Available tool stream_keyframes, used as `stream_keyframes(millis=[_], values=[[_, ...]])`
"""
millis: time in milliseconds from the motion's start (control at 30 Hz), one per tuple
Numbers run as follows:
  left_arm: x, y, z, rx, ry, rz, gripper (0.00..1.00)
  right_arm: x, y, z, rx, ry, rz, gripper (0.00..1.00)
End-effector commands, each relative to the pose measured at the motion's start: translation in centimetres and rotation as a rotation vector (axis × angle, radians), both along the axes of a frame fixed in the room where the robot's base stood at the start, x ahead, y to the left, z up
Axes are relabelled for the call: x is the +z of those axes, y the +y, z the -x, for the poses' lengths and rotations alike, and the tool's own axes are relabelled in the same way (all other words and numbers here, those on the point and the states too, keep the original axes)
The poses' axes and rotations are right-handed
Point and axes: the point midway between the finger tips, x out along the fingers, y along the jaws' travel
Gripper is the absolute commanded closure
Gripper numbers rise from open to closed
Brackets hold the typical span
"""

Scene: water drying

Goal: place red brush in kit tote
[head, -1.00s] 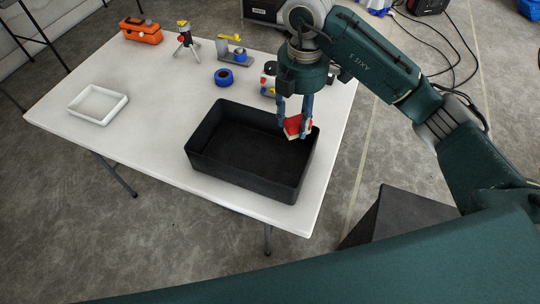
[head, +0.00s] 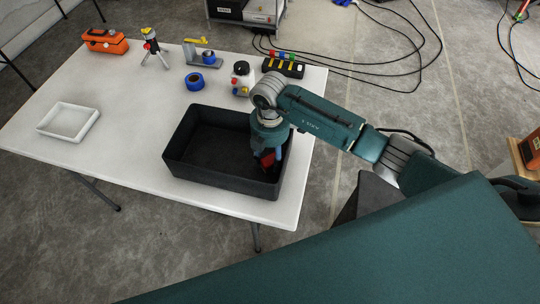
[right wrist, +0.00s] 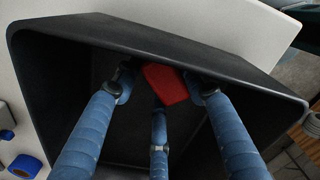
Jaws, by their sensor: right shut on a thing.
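The kit tote is a black open bin (head: 190,182) at the front right of the white table; it also fills much of the right wrist view (right wrist: 60,90). My right gripper (head: 269,165) reaches down inside the tote near its right wall. Its blue fingers are shut on the red brush (head: 266,157). In the right wrist view the red brush (right wrist: 166,84) sits between the blue fingertips, over the dark inside of the tote. I cannot tell whether the brush touches the tote floor. My left gripper is not in view.
A white tray (head: 67,135) lies at the table's left. Behind the tote are a blue tape roll (head: 194,81), a white bottle (head: 242,78), a tape dispenser (head: 208,58), a small tripod (head: 151,45), an orange case (head: 105,41) and a black strip with coloured buttons (head: 283,66).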

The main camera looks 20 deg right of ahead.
Motion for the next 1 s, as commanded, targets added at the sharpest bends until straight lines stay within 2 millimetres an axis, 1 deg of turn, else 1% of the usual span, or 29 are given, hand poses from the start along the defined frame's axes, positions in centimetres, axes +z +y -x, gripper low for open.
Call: stream_keyframes(millis=[267, 400, 433, 467, 700, 800, 833, 933, 1000], values=[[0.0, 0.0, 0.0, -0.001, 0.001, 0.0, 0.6, -0.3, 0.0, -0.1, 0.001, -0.002, 0.0, 0.79], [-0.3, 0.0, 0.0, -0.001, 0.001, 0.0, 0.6, -0.7, 0.0, -0.1, 0.0, -0.002, 0.0, 0.79], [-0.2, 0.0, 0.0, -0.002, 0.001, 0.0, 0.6, -0.5, 0.0, -0.1, 0.0, -0.002, 0.0, 0.52], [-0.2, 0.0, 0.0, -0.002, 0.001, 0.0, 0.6, -0.5, 0.0, -0.1, 0.001, -0.002, 0.0, 0.5], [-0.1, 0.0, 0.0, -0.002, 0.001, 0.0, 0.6, -0.5, 0.0, 0.0, 0.0, -0.002, 0.0, 0.5], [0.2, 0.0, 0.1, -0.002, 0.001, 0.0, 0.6, 0.0, 0.0, -0.1, 0.0, -0.002, 0.0, 0.5], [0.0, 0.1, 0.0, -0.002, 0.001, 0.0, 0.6, 0.1, 0.0, -0.1, 0.0, -0.003, -0.001, 0.5], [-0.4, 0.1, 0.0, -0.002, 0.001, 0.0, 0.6, 1.3, 0.0, -0.2, 0.001, -0.005, -0.001, 0.5], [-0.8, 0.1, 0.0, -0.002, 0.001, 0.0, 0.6, 2.7, 0.0, -0.2, 0.003, -0.007, -0.001, 0.5]])
